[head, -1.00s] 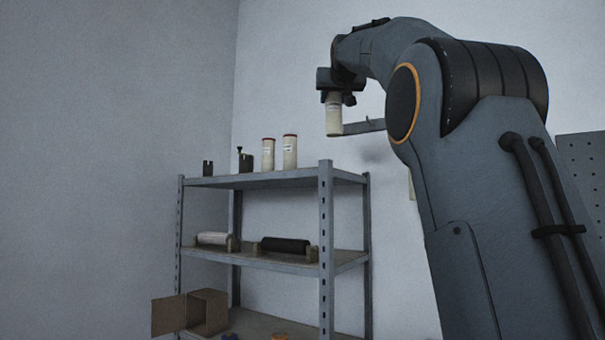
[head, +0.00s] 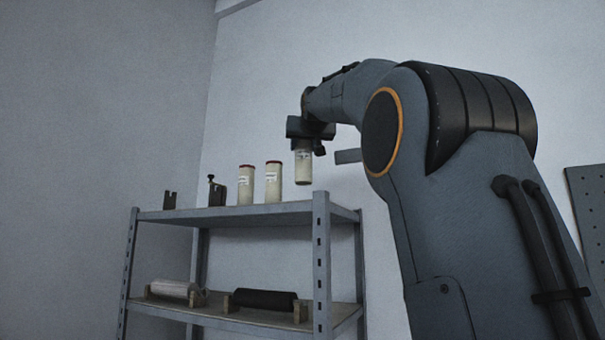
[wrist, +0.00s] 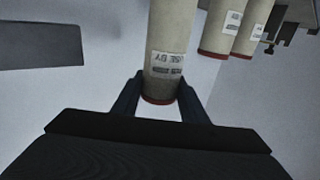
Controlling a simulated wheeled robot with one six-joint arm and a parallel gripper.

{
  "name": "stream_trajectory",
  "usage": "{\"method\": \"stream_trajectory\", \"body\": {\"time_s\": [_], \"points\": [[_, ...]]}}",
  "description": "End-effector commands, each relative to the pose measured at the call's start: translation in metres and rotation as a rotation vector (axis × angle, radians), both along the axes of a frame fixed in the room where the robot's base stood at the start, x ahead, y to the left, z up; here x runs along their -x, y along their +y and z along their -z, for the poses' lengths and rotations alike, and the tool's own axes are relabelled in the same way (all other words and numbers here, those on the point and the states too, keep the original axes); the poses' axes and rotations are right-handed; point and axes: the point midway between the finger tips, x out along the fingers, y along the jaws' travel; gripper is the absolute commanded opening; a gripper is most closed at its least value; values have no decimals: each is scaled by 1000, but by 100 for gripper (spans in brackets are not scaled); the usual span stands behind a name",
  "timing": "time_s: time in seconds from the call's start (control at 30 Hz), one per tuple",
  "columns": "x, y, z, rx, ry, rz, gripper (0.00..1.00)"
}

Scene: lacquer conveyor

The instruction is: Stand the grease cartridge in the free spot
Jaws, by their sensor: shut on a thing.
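The cream grease cartridge (head: 304,169) hangs upright in my gripper (head: 304,150), just above and right of the two cartridges on the shelf's top board. In the wrist view, the held cartridge (wrist: 171,35) has a white label and a dark red end between the two fingers. Two similar cartridges with red caps, a left one (head: 246,185) and a right one (head: 274,182), stand side by side on the top board (head: 235,218). The board to their right looks bare. The held cartridge's lower end appears clear of the board.
A small dark bracket (head: 170,200) and a dark clamp-like piece (head: 216,192) stand on the top board, left of the cartridges. A white roll (head: 174,289) and a black roll (head: 264,300) lie in cradles on the board below. A metal post (head: 321,265) rises at the near right corner.

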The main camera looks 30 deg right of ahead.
Motion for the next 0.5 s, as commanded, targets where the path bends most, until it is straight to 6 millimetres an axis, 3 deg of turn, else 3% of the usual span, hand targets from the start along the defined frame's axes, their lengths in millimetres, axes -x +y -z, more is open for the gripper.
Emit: {"method": "stream_trajectory", "body": {"time_s": [0.5], "points": [[2, -3, 50, 1, -1, 5, 0]]}}
